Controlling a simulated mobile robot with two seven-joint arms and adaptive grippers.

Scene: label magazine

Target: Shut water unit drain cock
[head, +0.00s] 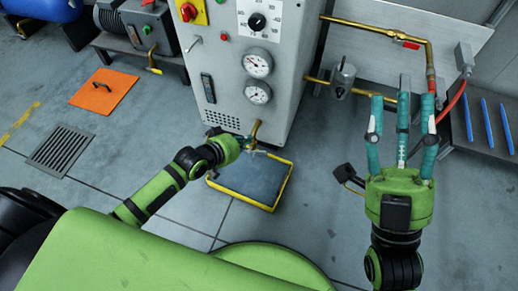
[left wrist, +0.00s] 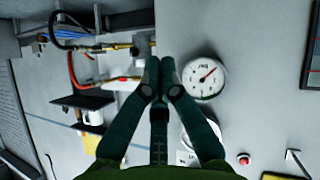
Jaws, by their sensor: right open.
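The water unit appears to be the grey cabinet (head: 285,75) in the middle of the head view, with two round gauges. A brass cock (head: 255,131) sticks out at its lower front, above a yellow-rimmed tray (head: 270,208). My left gripper (head: 243,143) is right beside this cock; whether they touch I cannot tell. In the left wrist view its fingertips (left wrist: 160,65) are together with nothing visible between them, and a gauge (left wrist: 205,77) shows behind; the cock cannot be made out there. My right gripper (head: 403,105) is open and empty, fingers pointing up, right of the cabinet.
A brass pipe (head: 372,30) with a red-handled valve runs along the wall panel at the upper right. A shelf holding blue rods (head: 487,124) stands at far right. An orange mat (head: 103,91) and a floor grate (head: 61,149) lie at left.

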